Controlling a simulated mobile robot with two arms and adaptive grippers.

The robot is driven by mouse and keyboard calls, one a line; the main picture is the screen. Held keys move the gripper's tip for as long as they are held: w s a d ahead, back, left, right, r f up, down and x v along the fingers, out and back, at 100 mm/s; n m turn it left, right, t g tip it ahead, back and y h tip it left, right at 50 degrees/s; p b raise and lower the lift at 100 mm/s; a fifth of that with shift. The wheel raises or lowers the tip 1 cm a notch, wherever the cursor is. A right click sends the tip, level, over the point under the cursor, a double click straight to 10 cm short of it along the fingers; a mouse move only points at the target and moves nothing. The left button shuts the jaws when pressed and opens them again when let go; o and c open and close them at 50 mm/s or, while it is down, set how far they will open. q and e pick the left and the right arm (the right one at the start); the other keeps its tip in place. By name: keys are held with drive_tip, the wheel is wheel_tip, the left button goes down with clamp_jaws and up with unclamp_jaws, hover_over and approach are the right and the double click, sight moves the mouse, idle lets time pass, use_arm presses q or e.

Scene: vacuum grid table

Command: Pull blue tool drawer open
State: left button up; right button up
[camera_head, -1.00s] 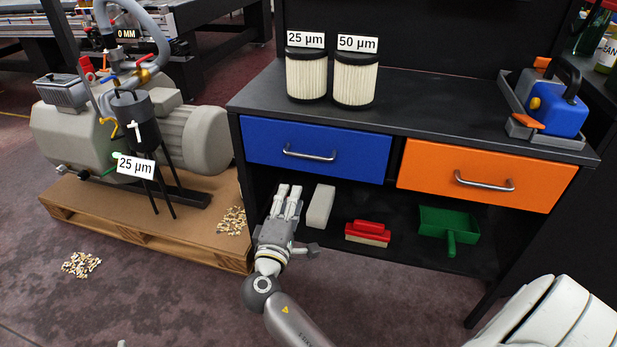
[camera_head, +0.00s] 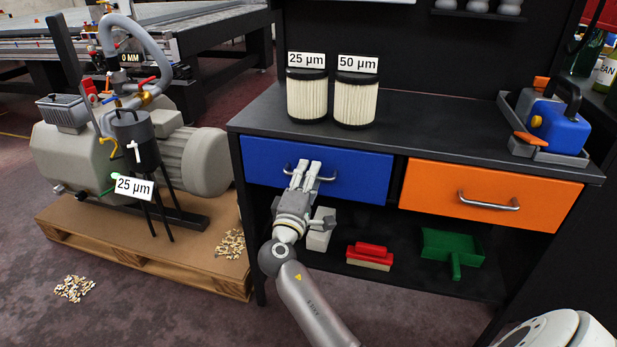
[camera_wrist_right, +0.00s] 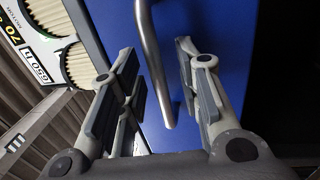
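The blue tool drawer (camera_head: 362,178) is in the left half of the black workbench in the head view, its front about flush with the bench. Its metal bar handle (camera_head: 326,179) is partly hidden behind my right gripper (camera_head: 306,170). In the right wrist view, the right gripper (camera_wrist_right: 158,78) is open, with the handle (camera_wrist_right: 149,45) between its two fingers. There are gaps between the handle and the finger pads. The blue drawer front (camera_wrist_right: 225,40) lies behind the fingers. My left gripper is not in view.
An orange drawer (camera_head: 435,190) is to the right. Two filters (camera_head: 307,98) (camera_head: 355,102) stand on the bench top. The lower shelf holds a pale block (camera_head: 318,238), a red brush (camera_head: 370,252) and a green dustpan (camera_head: 452,247). A pump (camera_head: 80,155) on a pallet stands left.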

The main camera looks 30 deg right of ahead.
clamp_jaws()
idle(0.5)
